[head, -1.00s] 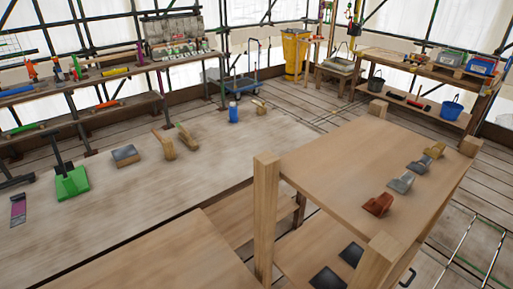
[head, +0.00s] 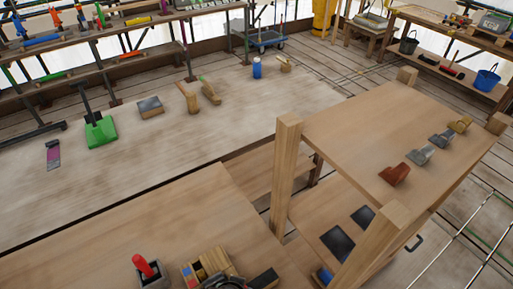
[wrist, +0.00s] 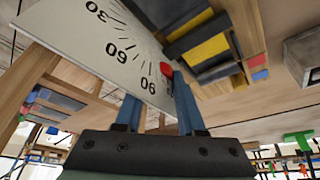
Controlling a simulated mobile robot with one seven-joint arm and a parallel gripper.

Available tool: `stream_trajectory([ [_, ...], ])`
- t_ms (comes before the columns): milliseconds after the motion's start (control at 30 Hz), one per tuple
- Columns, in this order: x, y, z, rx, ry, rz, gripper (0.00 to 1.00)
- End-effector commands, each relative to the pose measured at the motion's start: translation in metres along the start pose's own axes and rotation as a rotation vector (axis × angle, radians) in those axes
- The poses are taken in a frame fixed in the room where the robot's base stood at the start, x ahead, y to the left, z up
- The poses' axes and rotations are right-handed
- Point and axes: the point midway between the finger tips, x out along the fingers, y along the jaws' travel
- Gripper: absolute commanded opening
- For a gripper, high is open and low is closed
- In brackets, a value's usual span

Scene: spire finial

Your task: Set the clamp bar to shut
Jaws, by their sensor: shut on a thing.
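The clamp fixture, a wooden block with red and blue patches (head: 187,272), sits on the near bench top at the bottom edge of the head view. In the wrist view, a yellow and black striped part (wrist: 203,48) stands beside a pale plate (wrist: 95,40) marked 30, 60 and 90. A small red tip (wrist: 166,69) lies near the 90 mark. My gripper (wrist: 158,98) has its blue fingers around something at that mark, shut with a gap between them. The held part of the clamp bar is mostly hidden, and its exact angle is unclear.
A red-handled lever on a grey base (head: 147,270) stands left of the fixture. A wooden rack (head: 345,150) with several metal pieces on top rises to the right. The bench top (head: 190,210) behind the fixture is clear.

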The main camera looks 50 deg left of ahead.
Motion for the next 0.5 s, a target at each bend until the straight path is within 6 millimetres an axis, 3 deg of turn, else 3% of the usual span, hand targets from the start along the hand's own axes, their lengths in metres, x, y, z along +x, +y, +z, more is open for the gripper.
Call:
stream_trajectory([
  [333,-0.001,-0.0052,0.0046,-0.001,-0.005,-0.005,0.0],
  [367,-0.001,-0.0053,0.0047,-0.001,-0.005,-0.005,0.44],
  [500,-0.001,-0.0046,0.0042,-0.001,-0.004,-0.004,0.69],
])
